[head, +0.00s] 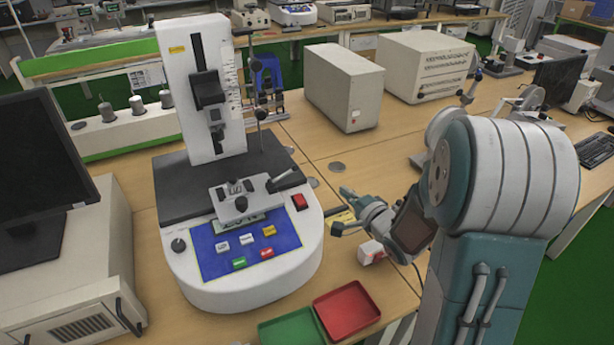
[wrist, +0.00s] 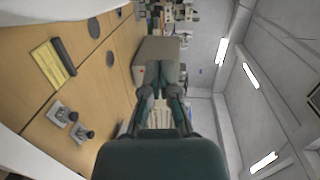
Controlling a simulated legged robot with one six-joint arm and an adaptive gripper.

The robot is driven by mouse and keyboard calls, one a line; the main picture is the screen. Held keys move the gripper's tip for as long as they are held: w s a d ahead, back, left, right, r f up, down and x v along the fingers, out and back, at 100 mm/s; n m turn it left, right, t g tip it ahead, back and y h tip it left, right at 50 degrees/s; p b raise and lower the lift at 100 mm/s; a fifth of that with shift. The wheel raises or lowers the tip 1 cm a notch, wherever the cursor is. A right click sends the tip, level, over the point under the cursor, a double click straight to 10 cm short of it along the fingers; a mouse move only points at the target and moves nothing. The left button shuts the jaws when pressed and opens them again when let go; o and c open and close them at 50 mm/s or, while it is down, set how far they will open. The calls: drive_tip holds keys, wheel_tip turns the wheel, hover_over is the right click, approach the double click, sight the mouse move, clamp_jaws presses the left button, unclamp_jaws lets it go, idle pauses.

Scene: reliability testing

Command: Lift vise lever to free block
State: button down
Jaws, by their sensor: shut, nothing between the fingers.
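The vise (head: 238,203) sits on the front of the white testing machine (head: 250,278), below its upright column. Its lever (head: 287,179) has a dark handle that points to the right and slightly up. A small dark piece (head: 236,187) shows at the top of the vise; I cannot tell whether it is the block. My gripper (head: 343,208) is to the right of the machine, apart from the lever, above the wooden table. It is shut and empty. In the wrist view its fingers (wrist: 160,72) point at a grey box, and the vise and lever are not recognisable.
A red tray (head: 347,310) and a green tray (head: 292,330) lie in front of the machine. A yellow pad (wrist: 52,64) lies on the table. A red switch (head: 300,202) is beside the lever. Large grey boxes (head: 345,87) stand behind. A monitor (head: 38,170) is at left.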

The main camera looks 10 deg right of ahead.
sight(284, 175)
drive_tip(key=s+f+m+y, duration=0.1)
drive_tip(key=m+y, duration=0.1)
drive_tip(key=s+f+m+t+y, duration=0.1)
drive_tip(key=f+m+y, duration=0.1)
drive_tip(key=shift+s+t, duration=0.25)
drive_tip(key=shift+t, duration=0.05)
drive_tip(key=shift+r, duration=0.1)
drive_tip(key=x, duration=0.4)
drive_tip(key=a+x, duration=0.1)
drive_tip(key=x, duration=0.3)
drive_tip(key=s+r+x, duration=0.1)
drive_tip(key=x, duration=0.3)
drive_tip(key=shift+a+r, duration=0.1)
drive_tip(key=shift+a, duration=0.3)
drive_tip(key=shift+w+a+r, duration=0.2)
drive_tip(key=shift+a, duration=0.2)
drive_tip(key=shift+r, duration=0.1)
drive_tip(key=shift+r+n, duration=0.2)
drive_tip(key=shift+n, duration=0.1)
